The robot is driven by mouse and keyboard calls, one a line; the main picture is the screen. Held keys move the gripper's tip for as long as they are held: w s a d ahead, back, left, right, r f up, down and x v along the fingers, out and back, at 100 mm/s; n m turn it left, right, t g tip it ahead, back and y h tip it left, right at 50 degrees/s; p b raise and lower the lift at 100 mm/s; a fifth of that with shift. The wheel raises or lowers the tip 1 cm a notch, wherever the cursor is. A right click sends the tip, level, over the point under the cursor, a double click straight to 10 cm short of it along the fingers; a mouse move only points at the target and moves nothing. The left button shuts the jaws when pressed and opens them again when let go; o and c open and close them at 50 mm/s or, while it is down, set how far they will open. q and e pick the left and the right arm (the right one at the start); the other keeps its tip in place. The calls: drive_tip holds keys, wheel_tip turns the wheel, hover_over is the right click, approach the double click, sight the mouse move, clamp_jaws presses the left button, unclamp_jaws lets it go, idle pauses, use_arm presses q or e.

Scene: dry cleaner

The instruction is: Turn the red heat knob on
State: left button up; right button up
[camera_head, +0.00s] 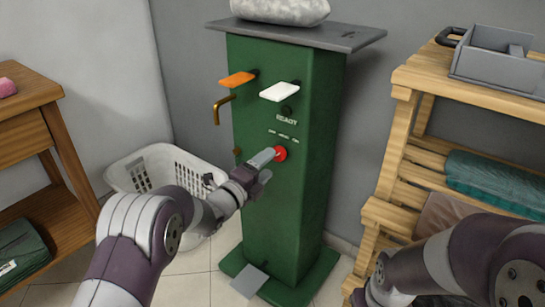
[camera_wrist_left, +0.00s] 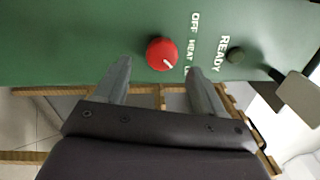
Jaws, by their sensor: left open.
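The red heat knob (camera_head: 281,153) is on the front of the green machine column (camera_head: 270,215), below a row of small white lettering. In the left wrist view the round red knob (camera_wrist_left: 161,52) has a white mark slanting to the lower right, near the words OFF and HEAT. My left gripper (camera_head: 268,157) is at the knob in the head view. In the wrist view its two fingers are open, one on each side of the knob, with gaps between. Whether the fingertips reach past the knob's face cannot be told. My right gripper is out of view.
An orange paddle (camera_head: 238,79), a white paddle (camera_head: 279,91) and a brass handle (camera_head: 222,108) stick out above the knob. A grey pedal (camera_head: 249,281) is at the base. A white basket (camera_head: 150,170) stands left, a wooden shelf (camera_head: 400,150) right.

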use_arm(q)
drive_tip(key=p+v, duration=0.2)
drive_tip(key=v, duration=0.7)
